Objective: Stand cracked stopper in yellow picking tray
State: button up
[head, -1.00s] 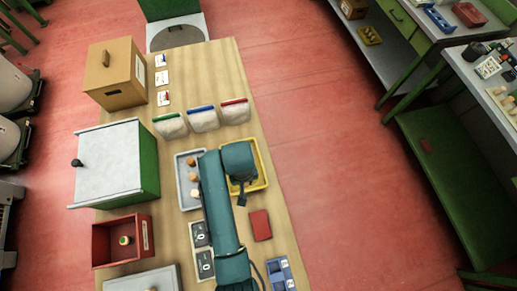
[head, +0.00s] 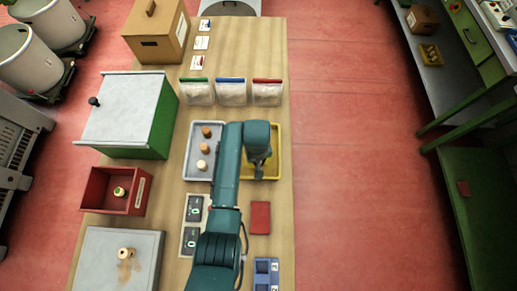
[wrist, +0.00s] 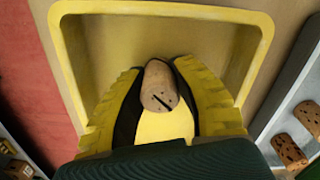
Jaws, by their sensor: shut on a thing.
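The yellow picking tray (head: 279,150) lies on the bench, partly hidden in the head view by my arm. Its rim and floor fill much of the wrist view (wrist: 165,8). My gripper (wrist: 158,105) is over the tray, its fingers shut on the cracked stopper (wrist: 158,88). This is a light brown cork with a dark slit across its near end. It points lengthwise away from the wrist camera, between the pads. I cannot tell whether its far end touches the tray floor. In the head view the gripper (head: 259,172) hides the stopper.
A grey tray (head: 190,150) with several corks sits left of the yellow tray. Three bags with green, blue and red tops (head: 231,92) stand behind. A red block (head: 260,217) and a blue holder (head: 265,272) are in front. A red box (head: 107,190) stands at left.

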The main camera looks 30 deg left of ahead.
jog(key=o, duration=0.3)
jog(key=shift+f, duration=0.15)
jog(key=o, duration=0.5)
jog(key=shift+c, duration=0.2)
notch_tip(320, 180, up, 12)
jog(key=shift+w+a+r+p, duration=0.1)
jog(key=shift+r+p, duration=0.1)
jog(key=shift+p, duration=0.7)
